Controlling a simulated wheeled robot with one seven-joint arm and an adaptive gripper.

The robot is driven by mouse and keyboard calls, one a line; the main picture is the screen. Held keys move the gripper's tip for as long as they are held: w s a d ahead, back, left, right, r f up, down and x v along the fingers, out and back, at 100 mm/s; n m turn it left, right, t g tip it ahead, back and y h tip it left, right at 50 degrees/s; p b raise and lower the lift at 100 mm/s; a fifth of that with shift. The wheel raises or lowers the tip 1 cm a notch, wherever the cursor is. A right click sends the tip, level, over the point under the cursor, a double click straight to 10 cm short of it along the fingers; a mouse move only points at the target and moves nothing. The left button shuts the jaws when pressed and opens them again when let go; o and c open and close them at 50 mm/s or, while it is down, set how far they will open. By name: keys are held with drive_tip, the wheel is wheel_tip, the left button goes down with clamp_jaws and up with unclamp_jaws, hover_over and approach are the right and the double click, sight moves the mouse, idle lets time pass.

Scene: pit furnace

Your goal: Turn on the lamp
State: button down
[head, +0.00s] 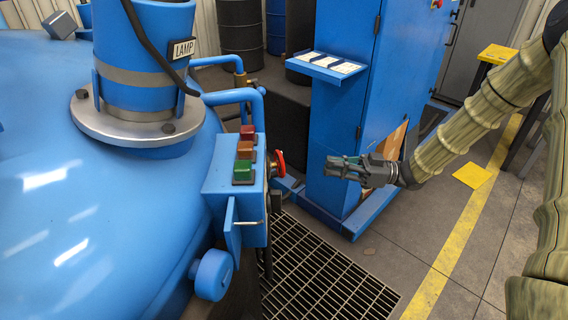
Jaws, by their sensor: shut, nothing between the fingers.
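The lamp housing (145,60) is a blue cylinder with a grey band, bolted upright on the blue furnace. A plate reading "LAMP" (183,48) is on its right side. A black cable runs down its front. A blue control box (236,205) at the furnace's right side carries a red button (247,133), an orange button (246,150) and a green button (243,170). My gripper (336,167) is to the right of the box, apart from it, pointing left with its fingers shut and empty. I cannot tell whether the lamp is lit.
A red handwheel (278,165) stands out between the box and my gripper. A tall blue cabinet (345,110) with a small shelf (328,67) is behind my gripper. A floor grate (320,270) lies below. Blue pipes (232,97) run behind the box.

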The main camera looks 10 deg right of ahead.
sight(270, 170)
drive_tip(key=shift+s+d+r+n+g, duration=0.3)
drive_tip(key=shift+d+n+g, duration=0.1)
drive_tip(key=shift+g, duration=0.1)
drive_tip(key=shift+a, duration=0.1)
drive_tip(key=p+x, duration=0.1)
drive_tip(key=x, duration=1.3)
drive_tip(key=shift+r, duration=0.15)
drive_tip(key=shift+w+r, duration=0.1)
